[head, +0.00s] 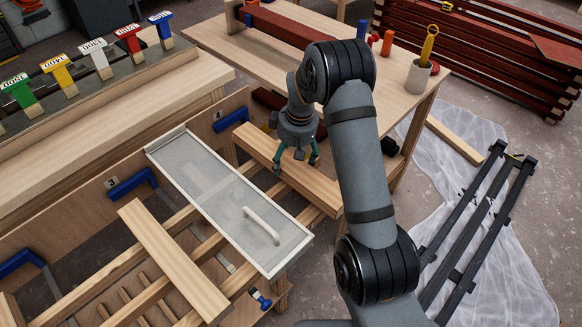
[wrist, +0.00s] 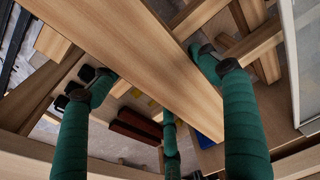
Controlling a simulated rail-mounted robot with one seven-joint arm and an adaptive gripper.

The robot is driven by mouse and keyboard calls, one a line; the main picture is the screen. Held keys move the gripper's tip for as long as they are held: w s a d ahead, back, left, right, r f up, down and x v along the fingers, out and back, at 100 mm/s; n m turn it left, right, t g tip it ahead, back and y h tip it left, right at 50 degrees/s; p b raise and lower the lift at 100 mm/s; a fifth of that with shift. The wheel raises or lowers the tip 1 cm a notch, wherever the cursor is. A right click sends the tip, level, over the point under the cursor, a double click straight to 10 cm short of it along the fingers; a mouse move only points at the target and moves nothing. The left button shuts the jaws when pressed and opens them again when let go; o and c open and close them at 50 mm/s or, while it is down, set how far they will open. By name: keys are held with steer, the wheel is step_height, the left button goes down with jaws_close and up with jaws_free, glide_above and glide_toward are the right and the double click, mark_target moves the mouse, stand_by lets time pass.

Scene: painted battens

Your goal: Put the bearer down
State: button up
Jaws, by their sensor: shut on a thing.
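The bearer (head: 275,163) is a plain pale wooden board. It runs slantwise from the upper middle of the head view towards my arm. My gripper (head: 299,157), with green-wrapped fingers, is over its middle and shut on it. In the wrist view the bearer (wrist: 135,55) crosses between the fingers of my gripper (wrist: 150,80). Its lower right end reaches beside my arm in the head view. I cannot tell whether its underside touches any support.
A white-framed mesh panel (head: 168,152) with a handle lies left of the bearer. Another board (head: 172,262) lies across wooden rails (head: 105,275). Blue clamps (head: 133,183) line the left side. A workbench (head: 213,36) stands behind. Dark battens (head: 465,240) lie on a sheet at right.

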mark_target(291, 168)
steer(key=shift+f, duration=1.8)
steer(key=shift+f+b, duration=0.2)
steer(key=shift+b, duration=0.1)
steer(key=o, duration=1.8)
steer(key=shift+r, duration=0.2)
steer(key=r, duration=0.4)
steer(key=s+d+r+p, duration=0.1)
steer(key=r, duration=0.3)
steer(key=r+p, duration=0.1)
steer(key=r, duration=0.3)
steer(key=shift+s+d, duration=0.15)
steer(key=shift+s, duration=0.05)
steer(key=shift+f, duration=0.1)
